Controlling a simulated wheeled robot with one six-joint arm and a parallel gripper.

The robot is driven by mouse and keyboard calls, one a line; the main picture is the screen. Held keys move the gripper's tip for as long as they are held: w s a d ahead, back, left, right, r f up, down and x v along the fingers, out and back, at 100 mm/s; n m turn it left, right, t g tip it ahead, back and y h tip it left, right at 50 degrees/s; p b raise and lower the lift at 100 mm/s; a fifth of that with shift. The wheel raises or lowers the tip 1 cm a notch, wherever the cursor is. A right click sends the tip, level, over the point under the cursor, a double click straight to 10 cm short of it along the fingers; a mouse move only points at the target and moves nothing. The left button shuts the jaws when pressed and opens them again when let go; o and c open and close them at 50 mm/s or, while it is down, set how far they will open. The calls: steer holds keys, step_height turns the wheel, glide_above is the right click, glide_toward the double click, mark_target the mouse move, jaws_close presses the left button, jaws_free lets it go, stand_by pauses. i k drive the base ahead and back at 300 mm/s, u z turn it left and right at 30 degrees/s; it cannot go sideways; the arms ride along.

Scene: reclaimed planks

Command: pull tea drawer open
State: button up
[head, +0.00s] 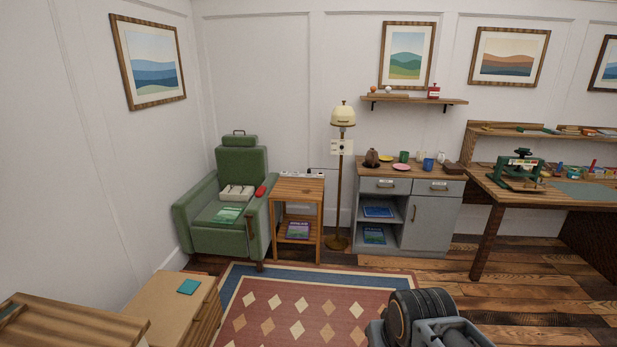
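A grey cabinet (430,222) with a wooden top stands against the back wall, right of the floor lamp. It has two drawers side by side under the top, a left drawer (371,188) and a right drawer (455,190). Both look closed, and each has a small pale label with a handle. The labels are too small to read, so I cannot tell which is the tea drawer. My gripper is not in view. Part of my arm shows at the bottom, well short of the cabinet.
A patterned rug (245,322) and bare plank floor lie before the cabinet. A floor lamp (342,116), slatted side table (300,186) and green armchair (212,188) stand left. A workbench (545,201) stands right. Cups and a brown pot (371,158) sit on the cabinet.

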mark_target(399, 186)
steer(key=u, duration=0.1)
steer(key=i, duration=2.3)
steer(key=z, duration=0.65)
steer(key=i, duration=2.3)
steer(key=z, duration=0.6)
